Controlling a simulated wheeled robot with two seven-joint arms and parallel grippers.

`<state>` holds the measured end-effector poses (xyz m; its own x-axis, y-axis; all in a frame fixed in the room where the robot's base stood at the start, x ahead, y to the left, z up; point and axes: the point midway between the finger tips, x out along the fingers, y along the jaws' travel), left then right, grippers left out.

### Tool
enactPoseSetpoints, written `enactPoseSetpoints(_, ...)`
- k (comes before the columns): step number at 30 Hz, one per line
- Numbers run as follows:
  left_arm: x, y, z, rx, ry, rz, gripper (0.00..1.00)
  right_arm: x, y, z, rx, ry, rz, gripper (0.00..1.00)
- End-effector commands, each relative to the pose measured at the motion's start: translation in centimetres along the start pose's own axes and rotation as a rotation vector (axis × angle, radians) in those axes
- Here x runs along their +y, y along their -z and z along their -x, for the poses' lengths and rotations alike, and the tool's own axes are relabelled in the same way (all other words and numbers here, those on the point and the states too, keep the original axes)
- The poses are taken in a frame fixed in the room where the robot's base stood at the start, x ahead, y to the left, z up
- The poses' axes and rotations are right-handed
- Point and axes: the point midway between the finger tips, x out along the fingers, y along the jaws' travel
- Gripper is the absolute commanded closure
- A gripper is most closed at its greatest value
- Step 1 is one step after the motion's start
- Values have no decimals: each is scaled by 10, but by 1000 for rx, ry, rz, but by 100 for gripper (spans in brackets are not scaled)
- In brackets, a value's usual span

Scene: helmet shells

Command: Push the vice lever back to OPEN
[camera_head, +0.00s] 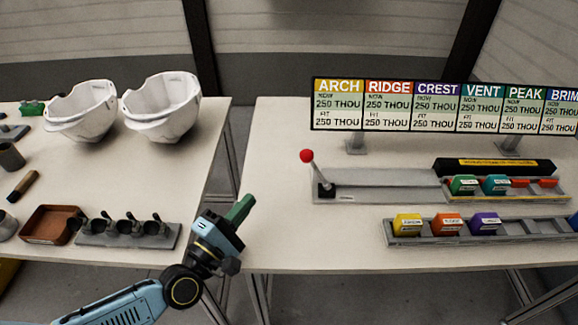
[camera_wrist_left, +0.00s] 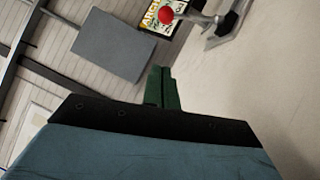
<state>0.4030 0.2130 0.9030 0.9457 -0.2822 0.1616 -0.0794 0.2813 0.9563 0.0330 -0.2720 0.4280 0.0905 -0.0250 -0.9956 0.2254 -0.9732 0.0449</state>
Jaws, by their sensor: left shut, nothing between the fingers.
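The vice lever is a short grey rod with a red ball knob (camera_head: 307,156), rising from a dark pivot at the left end of a long grey vice base (camera_head: 380,187) on the right table. The rod leans up and to the left. In the left wrist view the red knob (camera_wrist_left: 166,15) shows near the top. My left gripper (camera_head: 241,208) has green fingers, shut and empty. It hangs over the gap between the tables, left of and nearer than the lever, not touching it. My right gripper is out of view.
A sign board (camera_head: 445,105) stands behind the vice. Trays of coloured blocks (camera_head: 490,227) sit to its right. The left table holds two white helmet shells (camera_head: 160,105), a brown tray (camera_head: 50,225) and a grey rack (camera_head: 128,234). The right table's front left is bare.

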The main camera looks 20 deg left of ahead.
Motion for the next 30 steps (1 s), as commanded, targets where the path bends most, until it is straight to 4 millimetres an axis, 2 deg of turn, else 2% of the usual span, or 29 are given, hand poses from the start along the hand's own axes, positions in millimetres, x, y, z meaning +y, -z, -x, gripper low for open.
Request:
enactPoseSetpoints(7, 0, 0, -2, -1, 0, -3, 100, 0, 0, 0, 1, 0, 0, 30)
enactPoseSetpoints(11, 1, -1, -15, -2, -2, -3, 100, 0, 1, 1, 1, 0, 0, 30)
enactPoseSetpoints(24, 1, -2, -105, -3, -2, -4, 100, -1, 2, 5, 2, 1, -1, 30)
enactPoseSetpoints(30, 1, -24, -122, -3, 0, -1, 100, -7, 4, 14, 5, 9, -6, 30)
